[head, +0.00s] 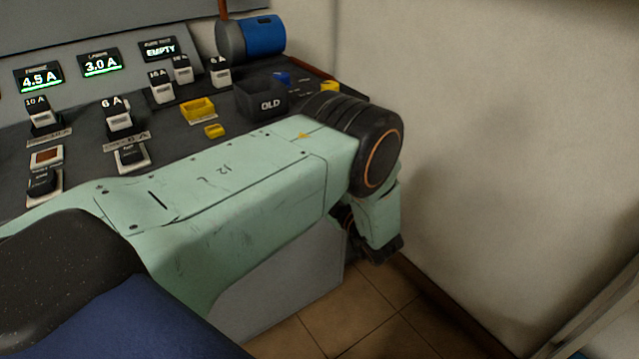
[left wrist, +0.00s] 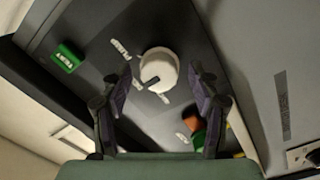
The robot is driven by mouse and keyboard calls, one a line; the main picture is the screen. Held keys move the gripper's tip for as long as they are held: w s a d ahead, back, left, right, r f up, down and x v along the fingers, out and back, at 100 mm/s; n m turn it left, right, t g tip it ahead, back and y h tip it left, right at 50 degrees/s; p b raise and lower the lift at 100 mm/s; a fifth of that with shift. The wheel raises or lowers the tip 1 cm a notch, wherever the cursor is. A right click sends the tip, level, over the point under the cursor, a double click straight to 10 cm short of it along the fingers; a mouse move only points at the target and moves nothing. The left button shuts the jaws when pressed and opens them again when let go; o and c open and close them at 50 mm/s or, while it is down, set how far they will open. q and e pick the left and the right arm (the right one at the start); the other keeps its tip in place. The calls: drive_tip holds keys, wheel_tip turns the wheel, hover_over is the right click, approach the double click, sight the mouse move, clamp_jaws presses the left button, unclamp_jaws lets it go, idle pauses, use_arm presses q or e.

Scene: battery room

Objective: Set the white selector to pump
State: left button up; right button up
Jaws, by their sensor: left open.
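The white selector (left wrist: 158,68) shows in the left wrist view as a round white knob on a dark panel. A dark pointer mark on it points down and to the left in that view. My left gripper (left wrist: 160,76) is open, with one finger on each side of the knob in the picture. I cannot tell whether the fingers touch it. I cannot make out the selector in the head view. One pale green arm of mine crosses that view, with no gripper fingers clearly visible. My right gripper is not visible.
A green block (left wrist: 68,57) and an orange piece (left wrist: 193,123) are near the selector. In the head view, the console has several breakers, a black OLD bin (head: 262,98), a yellow tray (head: 198,109) and a blue cylinder (head: 263,35). A wall (head: 500,130) stands right.

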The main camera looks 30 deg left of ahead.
use_arm(q)
drive_tip(key=shift+w+a, duration=0.15)
drive_tip(key=c, duration=1.2)
drive_tip(key=shift+o, duration=0.2)
drive_tip(key=shift+m, duration=0.4)
drive_tip(key=m, duration=1)
drive_tip(key=shift+m+g+h, duration=0.3)
drive_tip(key=shift+m, duration=0.1)
